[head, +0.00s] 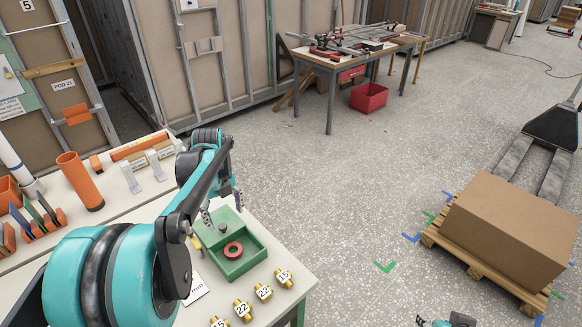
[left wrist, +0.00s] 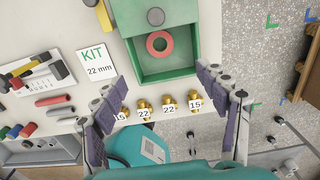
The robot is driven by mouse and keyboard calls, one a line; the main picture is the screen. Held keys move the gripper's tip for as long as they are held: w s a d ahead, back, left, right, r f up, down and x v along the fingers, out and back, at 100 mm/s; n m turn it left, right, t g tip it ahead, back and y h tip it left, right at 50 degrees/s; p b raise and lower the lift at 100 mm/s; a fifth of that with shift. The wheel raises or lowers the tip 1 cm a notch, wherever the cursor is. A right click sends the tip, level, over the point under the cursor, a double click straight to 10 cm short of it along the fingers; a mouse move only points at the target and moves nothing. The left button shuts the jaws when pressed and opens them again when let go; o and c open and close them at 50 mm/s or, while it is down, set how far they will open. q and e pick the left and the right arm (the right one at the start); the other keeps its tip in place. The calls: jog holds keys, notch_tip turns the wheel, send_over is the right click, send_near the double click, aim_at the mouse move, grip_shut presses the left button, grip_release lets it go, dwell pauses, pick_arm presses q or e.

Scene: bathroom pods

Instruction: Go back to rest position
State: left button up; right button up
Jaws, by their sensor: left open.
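My left gripper (head: 222,204) is open, its two fingers spread above the green tray (head: 262,250) at the bench's right end. Nothing is between the fingers; they also show spread apart in the left wrist view (left wrist: 162,98). A red ring (head: 233,250) lies in the tray compartment, and a round grey piece (head: 222,227) sits in its other part. Only a small dark part of what looks like my right gripper (head: 440,321) shows at the bottom edge of the head view; its fingers cannot be read.
Several numbered brass fittings (head: 264,291) stand in front of the tray. A kit card (left wrist: 96,66) lies beside it. An orange tube (head: 80,181) stands on the left bench. A carton (head: 510,228) sits on a pallet at right. Open floor lies between.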

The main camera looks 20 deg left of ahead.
pick_arm(q)
jog(key=s+d+n+t, duration=0.3)
jog(key=s+d+n, duration=0.2)
jog(key=d+n, duration=0.5)
jog(key=s+d+n+t+b, duration=0.1)
jog(key=s+d+n+t, duration=0.3)
jog(key=d+n, duration=0.7)
jog(key=shift+s+d+f+n, duration=0.25)
jog(key=shift+s+f+n, duration=0.2)
jog(key=shift+s+n, duration=0.75)
jog(key=shift+c, duration=0.4)
